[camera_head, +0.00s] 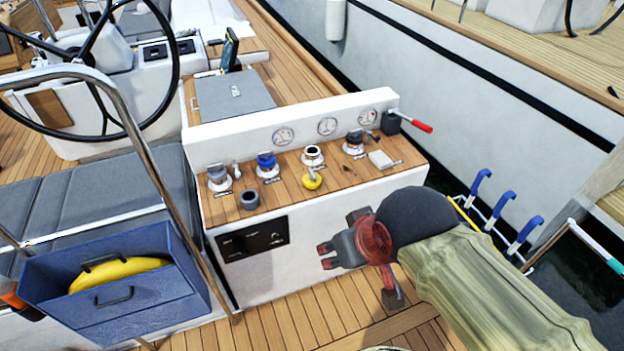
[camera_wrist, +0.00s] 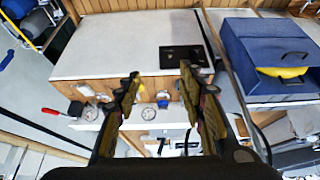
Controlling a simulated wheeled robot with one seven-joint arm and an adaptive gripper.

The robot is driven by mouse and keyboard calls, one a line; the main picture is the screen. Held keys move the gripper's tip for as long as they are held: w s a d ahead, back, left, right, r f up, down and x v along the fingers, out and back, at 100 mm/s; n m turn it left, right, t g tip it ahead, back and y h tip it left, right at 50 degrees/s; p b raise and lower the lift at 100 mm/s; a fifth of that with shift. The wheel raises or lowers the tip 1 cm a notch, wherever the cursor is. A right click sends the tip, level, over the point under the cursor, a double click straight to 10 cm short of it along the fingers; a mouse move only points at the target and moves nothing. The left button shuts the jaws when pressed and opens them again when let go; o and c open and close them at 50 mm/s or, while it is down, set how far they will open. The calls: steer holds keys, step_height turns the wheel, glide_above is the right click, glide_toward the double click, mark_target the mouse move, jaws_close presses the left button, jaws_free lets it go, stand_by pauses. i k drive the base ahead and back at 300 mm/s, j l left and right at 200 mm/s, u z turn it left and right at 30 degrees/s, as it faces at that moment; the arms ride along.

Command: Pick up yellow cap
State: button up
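The yellow cap (camera_head: 312,180) lies on the wooden top of the white console (camera_head: 330,245), near its front middle, with a small pale handle-like part on it. My gripper (camera_head: 326,256) is in front of the console's front face, lower than the cap and apart from it. In the wrist view my gripper (camera_wrist: 160,72) has its two fingers spread with nothing between them.
Several fillers and caps, including a blue one (camera_head: 266,160) and a dark ring (camera_head: 250,200), stand around the cap. A red-handled lever (camera_head: 420,126) sticks out at the right. A blue box (camera_head: 130,310) holds something yellow. A steel rail (camera_head: 150,170) rises at left.

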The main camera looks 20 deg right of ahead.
mark_target(307, 183)
steer(key=i+z, duration=0.15)
steer(key=i, duration=0.5)
steer(key=i+j+z, duration=0.2)
steer(key=i, duration=0.45)
steer(key=z, duration=1.3)
